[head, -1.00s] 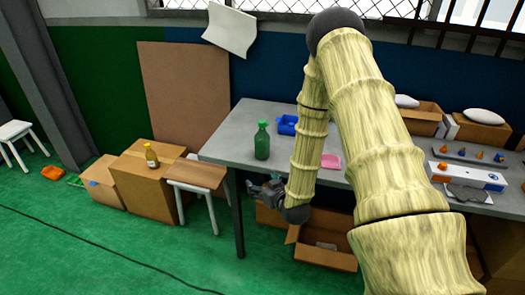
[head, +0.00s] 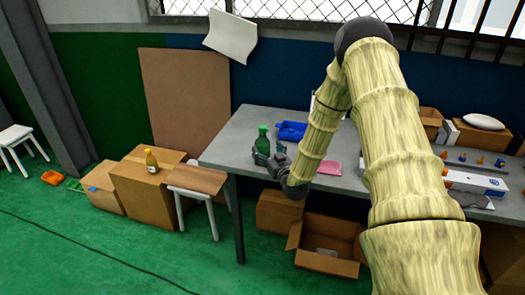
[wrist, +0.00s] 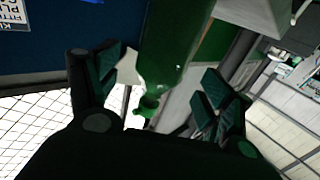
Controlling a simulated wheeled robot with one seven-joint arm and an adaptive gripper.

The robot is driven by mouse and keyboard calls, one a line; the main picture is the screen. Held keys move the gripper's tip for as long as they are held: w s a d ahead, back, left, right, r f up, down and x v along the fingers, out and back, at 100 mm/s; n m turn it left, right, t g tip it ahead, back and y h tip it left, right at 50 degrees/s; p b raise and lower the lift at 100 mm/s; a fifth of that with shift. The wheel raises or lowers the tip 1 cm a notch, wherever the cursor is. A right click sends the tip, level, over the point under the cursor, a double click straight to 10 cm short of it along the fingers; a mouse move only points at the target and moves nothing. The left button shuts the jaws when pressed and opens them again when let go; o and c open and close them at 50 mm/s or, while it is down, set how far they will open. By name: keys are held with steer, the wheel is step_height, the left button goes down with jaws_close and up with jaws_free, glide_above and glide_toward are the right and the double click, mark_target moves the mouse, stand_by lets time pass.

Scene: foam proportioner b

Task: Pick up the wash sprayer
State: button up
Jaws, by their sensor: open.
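A green bottle (head: 263,138) with a narrow neck stands upright on the grey table (head: 232,142), near its left end; I take it for the wash sprayer. My gripper (head: 270,154) is open just in front of the bottle and hides its lower part in the head view. In the wrist view the green bottle (wrist: 168,55) shows upside down between the spread fingers of my gripper (wrist: 160,82), with a gap on each side. I cannot tell whether any finger touches it.
A blue tray (head: 291,131) and a pink item (head: 328,167) lie on the table to the right. An open carton (head: 327,243) sits under the table.

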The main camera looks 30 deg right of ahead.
mark_target(262, 143)
steer(key=shift+w+d+p, duration=0.15)
steer(key=shift+w+p, duration=0.3)
steer(key=shift+w, duration=0.7)
steer(key=shift+w+d+p, duration=0.15)
steer(key=shift+w+p, duration=0.25)
steer(key=shift+w, duration=0.75)
steer(key=c, duration=1.3)
steer(key=shift+c, duration=0.6)
steer(key=shift+r, duration=0.2)
